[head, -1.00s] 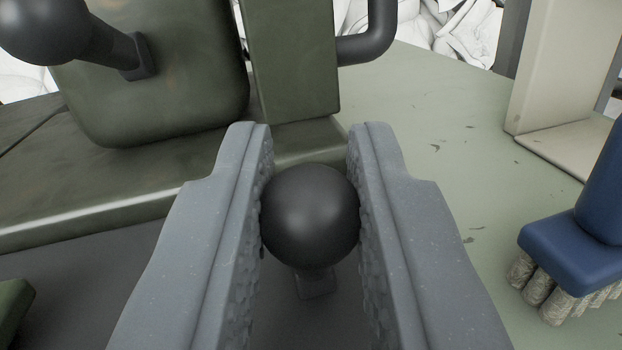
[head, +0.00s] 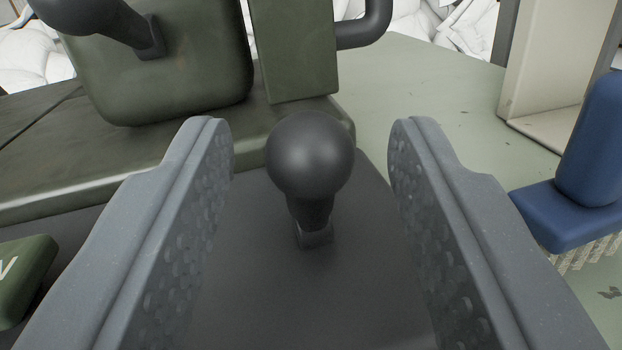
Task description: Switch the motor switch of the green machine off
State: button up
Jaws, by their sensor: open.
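The green machine (head: 160,75) fills the upper left of the head view. A black ball-topped lever (head: 309,160) stands on its dark front plate (head: 290,290), in the middle of the view; I cannot tell for certain that it is the motor switch. A second black ball-ended lever (head: 95,20) juts from the green housing at the top left. My gripper (head: 308,150) is open, with one finger on each side of the middle lever and a clear gap to both. Nothing is held.
A blue brush (head: 580,185) with pale bristles lies at the right, close to my right finger. A beige upright piece (head: 555,65) stands behind it. A green block (head: 22,275) with a white mark is at the left. The pale green tabletop (head: 430,90) is clear between machine and brush.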

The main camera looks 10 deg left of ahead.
jog(key=s+f+p, duration=0.1)
jog(key=s+p, duration=0.1)
jog(key=s, duration=1)
jog(key=shift+d, duration=0.4)
jog(key=shift+r, duration=0.1)
notch_tip(320, 180, up, 31)
jog(key=d+n+g+h+p, duration=0.1)
jog(key=d+g+p, duration=0.1)
jog(key=p, duration=0.1)
jog(key=s+a+r+g+p, duration=0.1)
jog(key=s+a+r, duration=0.3)
jog(key=s+r, duration=1.7)
notch_tip(320, 180, up, 2)
jog(key=shift+r+m+p, duration=0.1)
jog(key=shift+m+p, duration=0.2)
jog(key=shift+p, duration=0.5)
jog(key=shift+a, duration=0.1)
